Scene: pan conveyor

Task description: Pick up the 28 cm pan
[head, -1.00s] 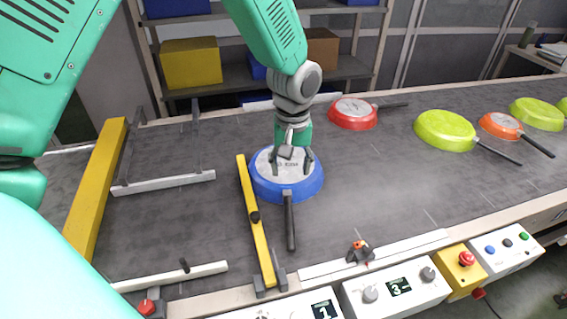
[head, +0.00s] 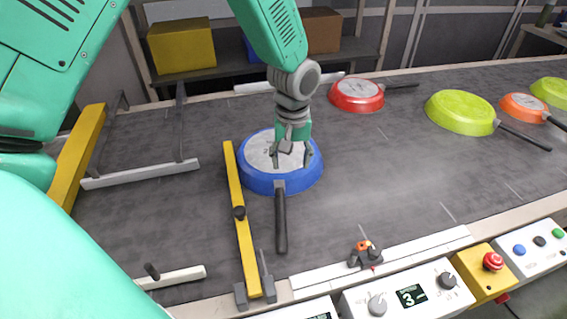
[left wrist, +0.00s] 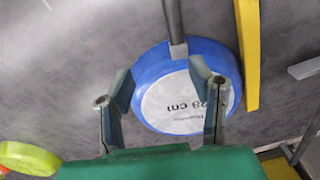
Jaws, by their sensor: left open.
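The 28 cm pan (head: 262,183) lies upside down on the grey conveyor, with a blue side and a pale round base. Its dark handle (head: 281,222) points toward the front edge. In the left wrist view the pan (left wrist: 168,108) carries a label reading "28 cm", and its handle (left wrist: 174,18) runs to the top edge. My left gripper (head: 293,162) is open above the pan's base, right of its middle in the head view. In the left wrist view its fingers (left wrist: 161,82) are spread over the pan with nothing between them. My right gripper is not in view.
A yellow bar (head: 240,225) stands close to the pan's left side. A red pan (head: 355,96), a lime pan (head: 458,112) and an orange pan (head: 522,106) lie further right. Control boxes (head: 420,290) line the front edge. The belt right of the blue pan is clear.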

